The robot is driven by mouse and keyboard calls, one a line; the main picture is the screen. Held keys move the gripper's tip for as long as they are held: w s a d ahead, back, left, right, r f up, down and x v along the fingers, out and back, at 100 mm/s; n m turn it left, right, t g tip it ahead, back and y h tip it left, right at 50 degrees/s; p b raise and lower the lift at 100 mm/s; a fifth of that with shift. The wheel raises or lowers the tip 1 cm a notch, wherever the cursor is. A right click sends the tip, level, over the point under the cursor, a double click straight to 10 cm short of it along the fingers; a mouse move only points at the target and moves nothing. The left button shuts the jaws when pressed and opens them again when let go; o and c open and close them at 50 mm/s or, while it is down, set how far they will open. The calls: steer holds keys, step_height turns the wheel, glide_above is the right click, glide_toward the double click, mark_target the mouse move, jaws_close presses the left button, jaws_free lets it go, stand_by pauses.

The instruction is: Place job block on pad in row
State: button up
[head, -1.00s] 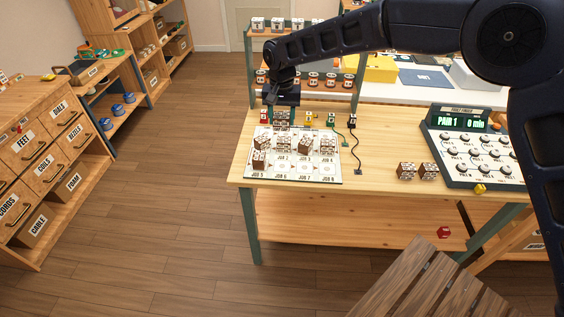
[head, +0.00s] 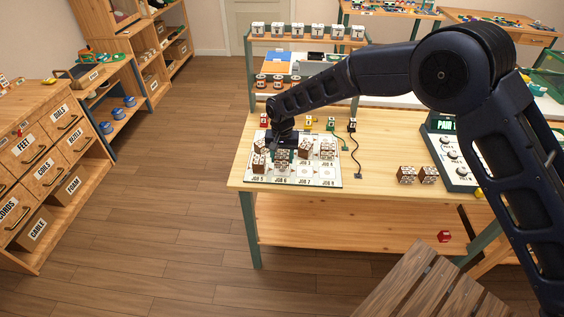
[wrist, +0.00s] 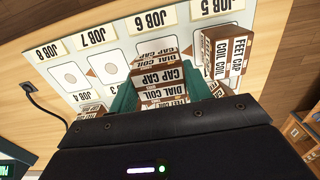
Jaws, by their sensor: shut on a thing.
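My gripper (head: 283,147) is shut on a white-and-brown labelled job block (wrist: 162,82) with lines such as DIAL, COIL and CAP; the teal fingers (wrist: 167,92) sit on either side of it. The held block is over the front row of the white job board (head: 316,184), by the JOB 6 pad (wrist: 154,46), which it partly hides. I cannot tell if it touches the board. Another block (wrist: 222,55) stands on the JOB 5 pad. The JOB 7 pad (wrist: 108,66) and JOB 8 pad (wrist: 69,75) are bare.
More blocks (head: 327,149) stand in the back row of the board, partly hidden by my gripper. Two blocks (head: 416,174) stand on the table to the right. A dark cable (head: 354,150) lies right of the board. The fault finder panel (head: 452,150) is farther right.

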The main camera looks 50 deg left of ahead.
mark_target(282, 155)
steer(key=shift+f, duration=1.25)
steer(key=shift+f, duration=0.2)
steer(key=o, duration=1)
steer(key=shift+r, duration=0.1)
step_height(282, 155, up, 12)
steer(key=shift+r, duration=0.1)
